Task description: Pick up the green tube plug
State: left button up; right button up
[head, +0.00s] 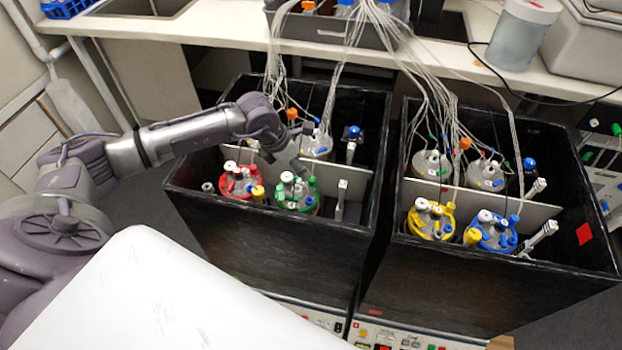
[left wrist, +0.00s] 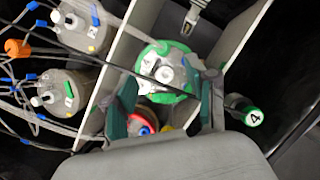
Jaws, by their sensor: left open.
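A vessel with a green ring lid (head: 297,193) stands in the front part of the left black box. In the left wrist view its green ring (left wrist: 183,92) and pale top lie beyond my fingers. A round green cap marked 4 (left wrist: 252,117) shows to the right of my right-hand finger, apart from it; it looks like the green tube plug. I cannot clearly pick it out in the head view. My left gripper (left wrist: 166,100) is open, above the green-ringed vessel, with nothing seen held. In the head view the gripper (head: 303,168) is small and partly merges with the vessels behind. My right gripper is not in view.
A red-ringed vessel (head: 239,180) stands left of the green one. A white divider (head: 270,163) and black box walls (head: 375,180) border the space. Tubes (head: 335,90) hang over the back. A second black box (head: 470,280) holds yellow- and blue-ringed vessels.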

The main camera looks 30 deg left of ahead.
aim_at(312, 178)
pick_arm(q)
jog(key=x, duration=0.2)
jog(key=p+x, duration=0.1)
jog(key=x, duration=0.5)
jog(key=shift+w+d+f, duration=0.1)
jog(key=shift+w+d, duration=0.15)
jog(key=shift+d, duration=0.15)
jog(key=shift+w+f, duration=0.1)
jog(key=shift+f, duration=0.2)
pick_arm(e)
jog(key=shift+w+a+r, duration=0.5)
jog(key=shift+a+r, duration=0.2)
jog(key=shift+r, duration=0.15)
pick_arm(q)
jog(key=shift+c, duration=0.2)
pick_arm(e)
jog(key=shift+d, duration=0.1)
pick_arm(q)
jog(key=c, duration=0.8)
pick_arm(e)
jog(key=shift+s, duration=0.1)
